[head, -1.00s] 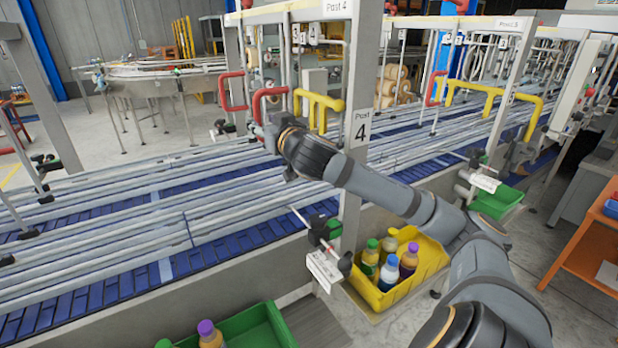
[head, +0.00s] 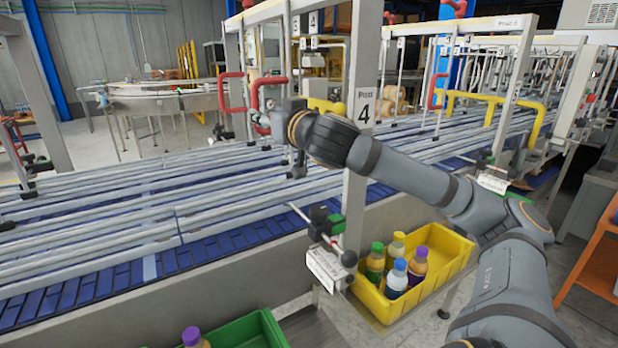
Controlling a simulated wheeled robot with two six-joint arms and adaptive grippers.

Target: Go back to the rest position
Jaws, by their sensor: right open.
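My right arm reaches in from the right across the conveyor. My right gripper (head: 262,123) is at its far end, small and partly hidden by my wrist. It is open and seems empty, just below the red handle (head: 268,82) left of Post 4. I cannot tell whether it touches that handle. My wrist covers part of a yellow handle (head: 325,104). My left gripper is not in view.
The Post 4 upright (head: 362,150) stands close beside my forearm. Below are a yellow crate (head: 452,262) with several bottles and a green crate (head: 262,325) with a purple-capped bottle (head: 193,338). Rails run along the blue conveyor (head: 100,293). An orange shelf (head: 600,255) stands right.

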